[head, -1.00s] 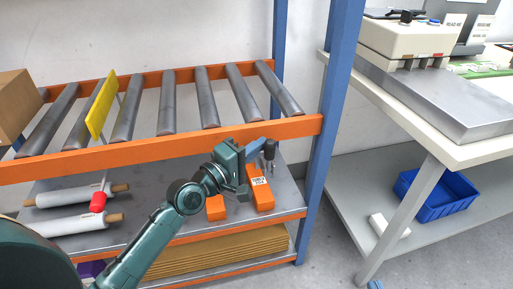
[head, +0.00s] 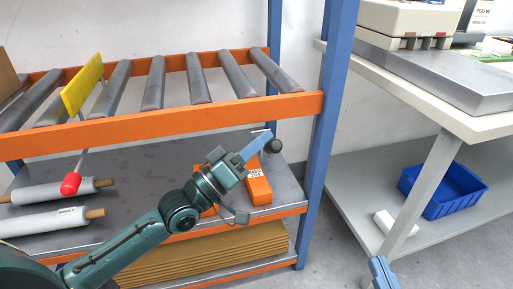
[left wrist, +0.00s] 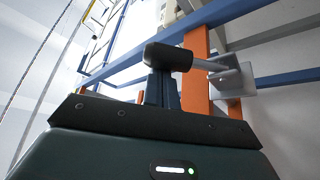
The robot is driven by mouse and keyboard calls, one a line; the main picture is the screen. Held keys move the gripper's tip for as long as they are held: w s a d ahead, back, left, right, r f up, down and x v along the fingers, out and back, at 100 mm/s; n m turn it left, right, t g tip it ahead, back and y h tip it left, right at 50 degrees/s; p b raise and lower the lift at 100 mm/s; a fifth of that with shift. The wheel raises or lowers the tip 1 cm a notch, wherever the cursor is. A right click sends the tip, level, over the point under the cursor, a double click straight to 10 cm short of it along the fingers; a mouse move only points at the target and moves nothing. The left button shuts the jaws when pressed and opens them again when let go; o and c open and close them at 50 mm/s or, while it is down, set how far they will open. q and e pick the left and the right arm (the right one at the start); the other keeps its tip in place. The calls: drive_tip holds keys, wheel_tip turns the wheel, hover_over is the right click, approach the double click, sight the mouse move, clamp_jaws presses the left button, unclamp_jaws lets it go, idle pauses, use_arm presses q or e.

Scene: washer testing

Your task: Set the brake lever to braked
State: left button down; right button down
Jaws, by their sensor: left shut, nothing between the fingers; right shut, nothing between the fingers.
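A lever with a black grip (head: 272,146) on a pale rod sits behind the front orange rail, near the rack's right post. In the left wrist view, its black grip (left wrist: 168,57) lies across the fingertips, and its rod runs right to a pale mounting plate (left wrist: 232,79). My left gripper (head: 262,138) is shut and empty, with its blue fingers right beside the grip; I cannot tell whether they touch. A red knob (head: 70,184) on a thin rod hangs below a yellow plate (head: 83,86) at the left. My right gripper (head: 381,272) is shut at the bottom edge.
The orange front rail (head: 170,120) and blue post (head: 330,130) frame the lever. Orange boxes (head: 258,185) lie on the shelf below. White rolls (head: 45,220) lie at the left. A bench with a blue bin (head: 445,195) below stands right.

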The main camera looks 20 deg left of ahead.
use_arm(q)
drive_tip(key=m+h, duration=0.1)
drive_tip(key=f+m, duration=0.1)
drive_tip(key=s+m+g+h+b, duration=0.1)
drive_tip(key=m, duration=0.1)
drive_tip(key=shift+d+f+h, duration=0.15)
drive_tip(key=shift+d+h, duration=0.15)
drive_tip(key=shift+d, duration=0.05)
drive_tip(key=shift+s+d+f, duration=0.1)
drive_tip(key=shift+s+f, duration=0.05)
drive_tip(key=shift+f, duration=0.05)
use_arm(e)
drive_tip(key=shift+a, duration=0.15)
use_arm(q)
drive_tip(key=shift+f, duration=0.1)
drive_tip(key=shift+s+f, duration=0.1)
use_arm(e)
drive_tip(key=shift+s+a, duration=0.1)
